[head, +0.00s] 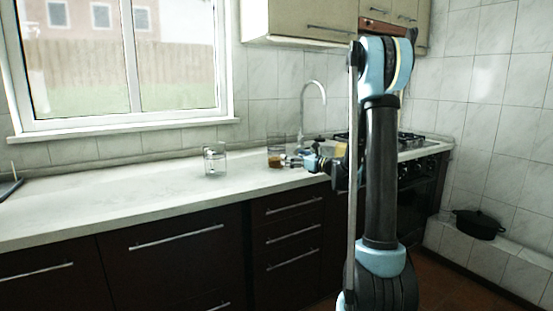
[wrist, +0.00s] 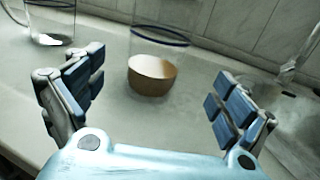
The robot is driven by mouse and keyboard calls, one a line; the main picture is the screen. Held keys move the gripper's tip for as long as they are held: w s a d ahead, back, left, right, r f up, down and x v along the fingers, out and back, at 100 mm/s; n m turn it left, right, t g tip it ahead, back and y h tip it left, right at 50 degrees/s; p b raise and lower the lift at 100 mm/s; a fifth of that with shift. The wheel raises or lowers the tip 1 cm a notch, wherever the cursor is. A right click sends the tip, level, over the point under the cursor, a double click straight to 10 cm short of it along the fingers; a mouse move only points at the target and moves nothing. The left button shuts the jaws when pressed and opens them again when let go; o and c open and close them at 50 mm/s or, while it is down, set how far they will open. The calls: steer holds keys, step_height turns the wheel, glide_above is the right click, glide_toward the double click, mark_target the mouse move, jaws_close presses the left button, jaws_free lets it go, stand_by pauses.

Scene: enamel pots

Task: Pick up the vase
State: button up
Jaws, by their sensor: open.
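A clear glass vessel with a brown lower part, which looks like the vase (head: 276,161), stands upright on the counter near the sink. In the wrist view the vase (wrist: 152,76) shows a dark blue band around the glass and a brown base; its top is cut off by the frame. My gripper (head: 288,160) is close to the vase, on its right in the head view. In the wrist view my gripper (wrist: 155,84) has its blue-padded fingers wide apart, one toward each side of the vase, which stands beyond them. Nothing is held.
A clear glass vessel (head: 215,161) stands left of the vase; in the wrist view this glass vessel (wrist: 50,22) shows a handle and something white inside. A faucet (head: 323,95) and stove (head: 410,142) are to the right. The counter (head: 100,190) is mostly clear on the left.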

mark_target(277, 133)
steer(key=shift+x, duration=4.8)
steer(key=shift+s+r, duration=0.1)
steer(key=c, duration=1.6)
steer(key=shift+r, duration=0.2)
steer(key=shift+c, duration=0.2)
steer(key=shift+r, duration=4.75)
